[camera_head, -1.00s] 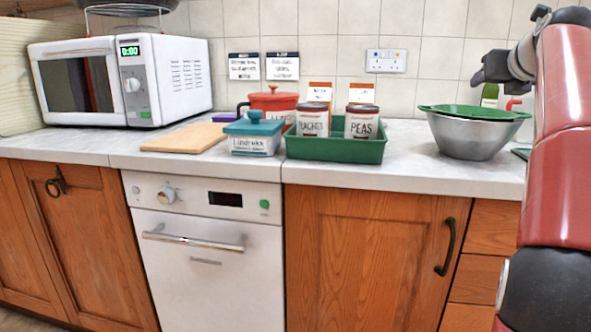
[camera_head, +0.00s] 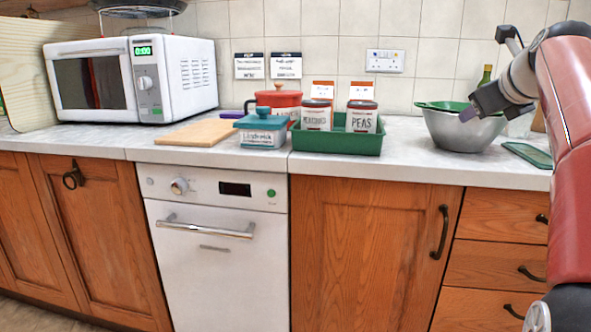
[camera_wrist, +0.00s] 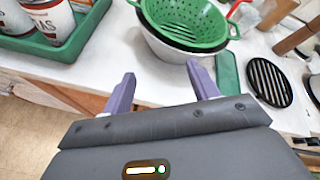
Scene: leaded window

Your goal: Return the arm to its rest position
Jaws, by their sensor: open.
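My gripper (camera_head: 468,115) is at the right in the head view, in front of the steel bowl (camera_head: 460,132) with a green colander (camera_head: 442,105) in it. In the wrist view my gripper (camera_wrist: 160,92) shows two purple fingers spread apart with nothing between them. Past the fingertips are the green colander (camera_wrist: 188,18) and the white counter (camera_wrist: 150,66). My red arm fills the right edge of the head view and hides part of the counter there.
A green tray (camera_head: 335,143) holds two labelled jars. A teal dish (camera_head: 262,130), a red pot (camera_head: 280,100), a cutting board (camera_head: 198,133) and a microwave (camera_head: 130,78) stand further left. A green flat item (camera_head: 528,154) lies right of the bowl. The floor in front is clear.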

